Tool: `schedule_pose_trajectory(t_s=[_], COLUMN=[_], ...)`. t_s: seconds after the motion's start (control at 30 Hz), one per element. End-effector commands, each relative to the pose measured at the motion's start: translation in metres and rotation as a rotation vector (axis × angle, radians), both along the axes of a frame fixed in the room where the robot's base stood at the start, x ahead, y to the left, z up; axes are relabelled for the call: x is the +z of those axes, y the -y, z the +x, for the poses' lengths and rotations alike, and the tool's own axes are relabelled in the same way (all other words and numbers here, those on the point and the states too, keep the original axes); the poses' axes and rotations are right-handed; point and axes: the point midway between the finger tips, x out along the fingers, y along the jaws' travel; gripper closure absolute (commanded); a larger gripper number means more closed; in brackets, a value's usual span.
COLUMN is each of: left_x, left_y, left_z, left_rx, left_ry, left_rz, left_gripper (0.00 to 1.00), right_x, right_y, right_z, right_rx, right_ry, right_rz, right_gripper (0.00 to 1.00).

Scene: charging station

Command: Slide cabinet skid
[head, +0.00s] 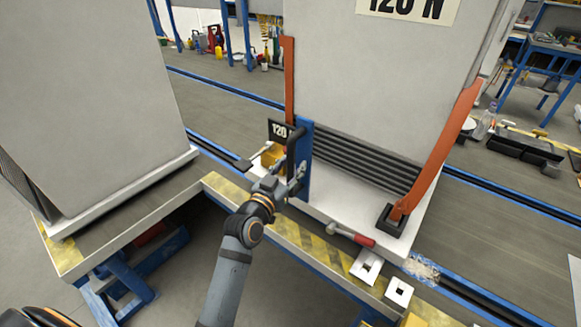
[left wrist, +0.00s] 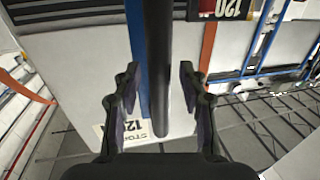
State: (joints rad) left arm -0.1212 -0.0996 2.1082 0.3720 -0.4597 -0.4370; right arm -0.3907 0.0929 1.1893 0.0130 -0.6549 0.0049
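The large light-grey cabinet (head: 370,60) with a "120 N" label stands on a pale skid (head: 330,222) with orange side brackets. A blue upright plate with a black bar handle (head: 291,148) is fixed at the skid's front left. My left gripper (head: 297,180) is at the lower part of this handle. In the left wrist view, the black handle (left wrist: 158,70) runs between my two open fingers (left wrist: 158,90), with gaps visible on both sides. The blue plate is behind it. My right gripper is in neither view.
Another grey cabinet (head: 90,90) stands on the left on its own base. A yellow-black striped edge (head: 310,246) runs along the front. A red-handled tool (head: 352,235) and square metal pieces (head: 367,267) lie near it. Blue-edged floor rails (head: 230,92) run behind.

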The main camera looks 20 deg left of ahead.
Motion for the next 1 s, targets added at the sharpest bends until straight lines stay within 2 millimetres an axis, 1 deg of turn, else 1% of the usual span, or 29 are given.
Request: schedule_pose_trajectory(t_s=[0.03, 0.2, 0.27, 0.3, 0.6, 0.7, 0.77, 0.87, 0.9, 1.0], left_x=[0.000, 0.000, 0.000, 0.000, 0.000, 0.000, 0.000, 0.001, 0.002, 0.003], left_y=[0.000, 0.000, 0.000, 0.000, 0.000, -0.004, -0.011, -0.029, -0.038, -0.057], left_z=[0.000, 0.000, 0.000, 0.000, 0.000, 0.001, 0.004, 0.011, 0.014, 0.021], left_rx=[0.000, 0.000, 0.000, 0.000, 0.000, -0.001, -0.002, -0.003, -0.002, -0.001], left_ry=[0.000, 0.000, 0.000, 0.000, 0.000, 0.000, -0.001, -0.001, 0.001, 0.002], left_rz=[0.000, 0.000, 0.000, 0.001, 0.001, 0.005, 0.009, 0.015, 0.017, 0.014], left_gripper=[0.67, 0.90, 0.98, 1.00, 1.00, 1.00, 1.00, 1.00, 1.00, 1.00], right_x=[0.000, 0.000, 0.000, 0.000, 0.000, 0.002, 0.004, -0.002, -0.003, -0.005], right_y=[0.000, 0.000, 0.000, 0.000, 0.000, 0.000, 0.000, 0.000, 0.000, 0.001], right_z=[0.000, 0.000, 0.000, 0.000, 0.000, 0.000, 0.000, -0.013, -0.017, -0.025], right_rx=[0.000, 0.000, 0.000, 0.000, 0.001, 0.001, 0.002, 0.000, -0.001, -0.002], right_ry=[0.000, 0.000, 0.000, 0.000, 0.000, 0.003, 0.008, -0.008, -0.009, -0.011], right_rz=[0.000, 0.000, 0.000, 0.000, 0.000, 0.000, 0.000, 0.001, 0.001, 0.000], right_gripper=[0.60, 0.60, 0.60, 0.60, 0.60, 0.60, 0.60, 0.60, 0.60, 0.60])
